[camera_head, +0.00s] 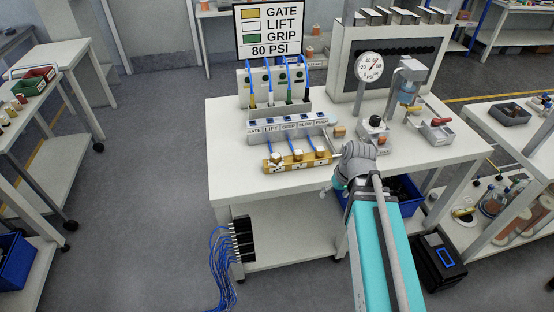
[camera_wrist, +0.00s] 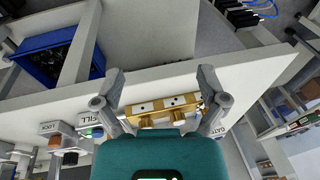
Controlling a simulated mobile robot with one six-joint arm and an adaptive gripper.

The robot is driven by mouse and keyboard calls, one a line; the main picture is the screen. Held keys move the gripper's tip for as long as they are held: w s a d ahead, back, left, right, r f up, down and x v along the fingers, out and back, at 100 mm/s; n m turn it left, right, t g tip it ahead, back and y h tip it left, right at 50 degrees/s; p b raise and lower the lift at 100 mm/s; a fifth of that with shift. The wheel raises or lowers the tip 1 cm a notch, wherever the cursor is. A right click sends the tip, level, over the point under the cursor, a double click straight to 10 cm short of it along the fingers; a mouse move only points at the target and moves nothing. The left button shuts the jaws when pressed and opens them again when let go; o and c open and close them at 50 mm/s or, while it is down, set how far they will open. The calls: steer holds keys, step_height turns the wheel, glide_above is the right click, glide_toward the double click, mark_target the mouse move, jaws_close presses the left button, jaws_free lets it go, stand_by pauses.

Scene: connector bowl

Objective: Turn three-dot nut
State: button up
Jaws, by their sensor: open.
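A brass block (camera_head: 297,163) sits at the table's front edge with three nuts on top: a left nut (camera_head: 275,158), a middle nut (camera_head: 298,154) and a right nut (camera_head: 320,152). Blue tubes rise behind them. Dot marks are too small to count, so I cannot tell which is the three-dot nut. In the wrist view the brass block (camera_wrist: 165,104) lies between my open fingers (camera_wrist: 160,76), partly hidden by my gripper's teal body. My gripper appears empty and beyond the block; contact is not visible. In the head view my arm reaches in just right of the block.
A labelled grey connector rack (camera_head: 290,126) stands behind the block. A pressure gauge (camera_head: 369,67), a small press (camera_head: 408,82) and a red-handled part (camera_head: 438,128) stand to the right. A blue bin (camera_head: 405,195) is below the white tabletop (camera_head: 235,150). Black connectors (camera_head: 243,238) hang at the front left.

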steer(key=w+a+f+n+t+y+b, duration=0.2)
steer(key=w+a+f+n+y+b, duration=0.1)
steer(key=w+a+n+y+b, duration=0.4)
steer(key=n+t+y+b, duration=0.3)
steer(key=t+b, duration=0.1)
glide_toward(276, 155)
steer(key=shift+r+v, duration=0.25)
steer(key=shift+v, duration=1.55)
steer(key=shift+a, duration=0.2)
steer(key=b+x, duration=0.1)
steer(key=x, duration=0.3)
steer(key=b+x, duration=0.2)
steer(key=x, duration=0.3)
steer(key=b+x, duration=0.2)
steer(key=x, duration=0.2)
steer(key=shift+w+a+f, duration=0.15)
steer(key=shift+w+f, duration=0.05)
steer(key=shift+f, duration=0.25)
steer(key=c, duration=1.2)
steer(key=shift+o, duration=0.2)
steer(key=shift+m+h, duration=0.3)
